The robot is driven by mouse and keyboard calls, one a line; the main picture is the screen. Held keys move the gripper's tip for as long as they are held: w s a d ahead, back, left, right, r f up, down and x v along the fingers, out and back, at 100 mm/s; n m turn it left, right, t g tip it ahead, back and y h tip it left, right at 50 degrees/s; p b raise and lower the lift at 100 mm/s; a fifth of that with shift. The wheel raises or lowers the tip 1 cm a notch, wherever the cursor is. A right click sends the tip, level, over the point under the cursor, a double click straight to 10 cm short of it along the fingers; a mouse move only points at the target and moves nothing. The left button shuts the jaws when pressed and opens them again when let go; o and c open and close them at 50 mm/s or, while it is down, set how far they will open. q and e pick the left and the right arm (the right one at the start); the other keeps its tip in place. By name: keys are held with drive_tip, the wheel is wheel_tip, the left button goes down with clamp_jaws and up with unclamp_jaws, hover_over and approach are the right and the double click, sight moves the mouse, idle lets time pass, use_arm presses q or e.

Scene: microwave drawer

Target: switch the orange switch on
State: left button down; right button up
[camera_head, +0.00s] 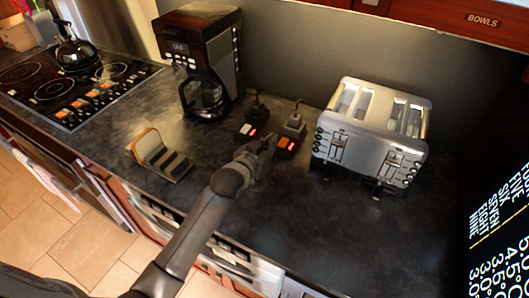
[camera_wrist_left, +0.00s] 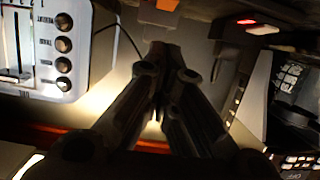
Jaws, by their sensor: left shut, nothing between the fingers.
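The orange switch (camera_head: 284,142) is a small dark unit with an orange part and a glowing red spot, standing on the dark counter left of the toaster. Its orange part shows at the top edge of the left wrist view (camera_wrist_left: 160,5). My left gripper (camera_head: 266,143) is shut and empty, just left of the orange switch and close to it. I cannot tell whether the fingertips touch it. The fingers (camera_wrist_left: 163,50) point towards the switch in the left wrist view. My right gripper is not in view.
A second switch unit (camera_head: 250,129) with a red glow stands left of the orange one. A silver toaster (camera_head: 370,140) is to the right, a coffee maker (camera_head: 200,60) behind left. The right front counter is clear.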

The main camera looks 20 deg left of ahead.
use_arm(q)
drive_tip(key=shift+f+b+v, duration=0.2)
drive_tip(key=shift+b+v, duration=0.1)
drive_tip(key=shift+v, duration=1.5)
drive_tip(key=shift+s, duration=0.1)
